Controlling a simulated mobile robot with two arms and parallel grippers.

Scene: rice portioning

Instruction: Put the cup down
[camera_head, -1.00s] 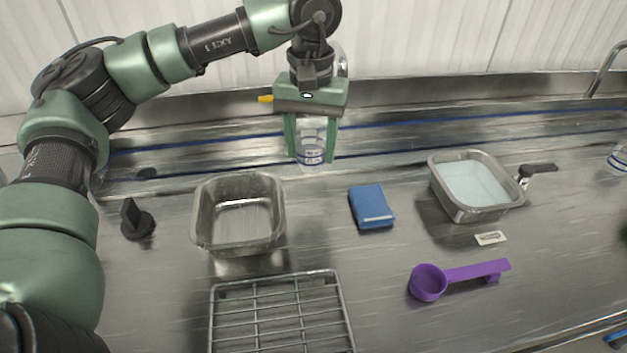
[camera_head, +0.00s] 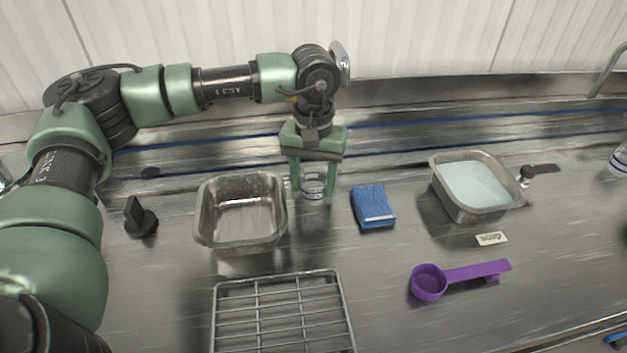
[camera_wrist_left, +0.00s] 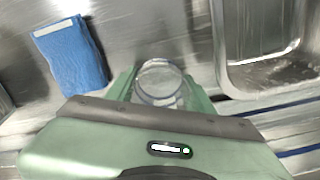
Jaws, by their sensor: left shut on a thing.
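A clear cup (camera_head: 313,186) with blue markings is between the fingers of my left gripper (camera_head: 314,188), which is shut on it. In the left wrist view the cup's round rim (camera_wrist_left: 160,80) shows between the green fingers (camera_wrist_left: 160,88). My right gripper is not in view.
A wire rack (camera_head: 283,312) lies in front. A pan of white contents (camera_head: 446,199) and a purple scoop (camera_head: 462,276) are farther right.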

